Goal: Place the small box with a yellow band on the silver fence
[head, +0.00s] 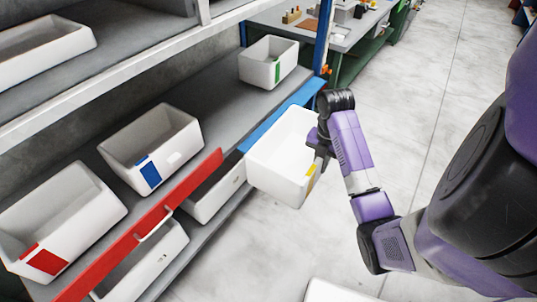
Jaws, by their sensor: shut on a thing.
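A white open-topped box (275,165) with a yellow band on its right side hangs in front of the lower shelf, near the blue strip. My gripper (318,158) is shut on the box's right wall, close to the yellow band, and holds it tilted. The box hides part of the shelf front behind it. A pale silver-grey rail (135,84) runs along the front of the upper shelf; I cannot tell whether it is the silver fence.
On the lower shelf stand white boxes with a red band (90,215), a blue band (125,160) and a green band (258,72). Red (150,222) and blue (262,134) strips line its front. A blue post (324,35) stands beyond.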

